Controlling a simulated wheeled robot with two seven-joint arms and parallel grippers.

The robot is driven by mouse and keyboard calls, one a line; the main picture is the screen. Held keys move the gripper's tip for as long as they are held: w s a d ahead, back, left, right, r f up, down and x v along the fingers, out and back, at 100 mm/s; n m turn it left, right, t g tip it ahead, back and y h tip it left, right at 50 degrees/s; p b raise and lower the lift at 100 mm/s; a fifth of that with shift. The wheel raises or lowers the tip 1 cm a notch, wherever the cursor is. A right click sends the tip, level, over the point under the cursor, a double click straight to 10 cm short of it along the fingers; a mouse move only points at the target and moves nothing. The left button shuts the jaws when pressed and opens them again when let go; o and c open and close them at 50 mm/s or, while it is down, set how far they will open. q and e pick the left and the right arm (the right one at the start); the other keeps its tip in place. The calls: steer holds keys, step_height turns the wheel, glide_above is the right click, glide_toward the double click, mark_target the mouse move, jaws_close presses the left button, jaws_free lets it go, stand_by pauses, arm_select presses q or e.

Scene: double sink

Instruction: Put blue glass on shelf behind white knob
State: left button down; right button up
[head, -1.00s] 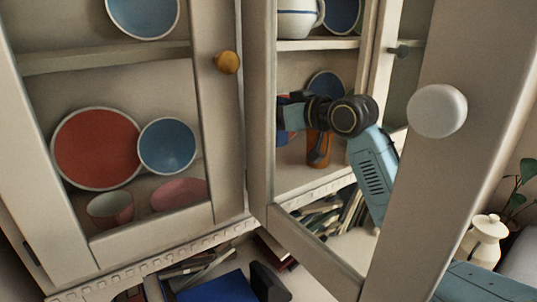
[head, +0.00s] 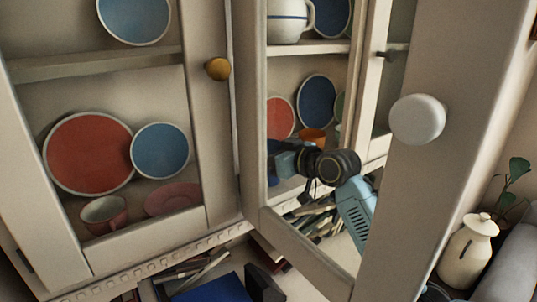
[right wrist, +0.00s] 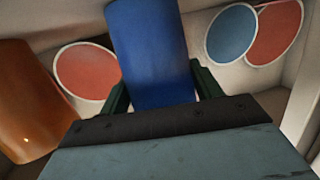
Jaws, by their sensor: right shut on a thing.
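The white knob (head: 418,119) is on the open, glazed cabinet door at the right in the head view. Beyond this door's opening is the shelf section, with plates, an orange glass (head: 312,138) and my right arm. My right gripper (head: 280,160) is at the lower part of this section. In the right wrist view it is shut on the blue glass (right wrist: 150,50), its fingers on both sides. The glass looks roughly upright there. In the head view the glass is mostly hidden by the gripper and door frame. My left gripper is not in view.
The orange glass also stands close at left in the right wrist view (right wrist: 30,100). Red (head: 281,118) and blue (head: 317,100) plates lean at the back. The left section, with a yellow knob (head: 218,69), holds plates and a cup (head: 105,213). Books lie below.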

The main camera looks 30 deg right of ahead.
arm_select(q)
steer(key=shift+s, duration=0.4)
arm_select(e)
steer(key=o, duration=1.1)
steer(key=shift+f, duration=0.1)
steer(key=shift+r, duration=0.2)
steer(key=shift+s+d, duration=0.15)
steer(key=shift+s, duration=0.25)
arm_select(q)
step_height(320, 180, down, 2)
steer(key=shift+b, duration=0.95)
arm_select(e)
steer(key=v, duration=1.1)
steer(key=shift+r, duration=0.15)
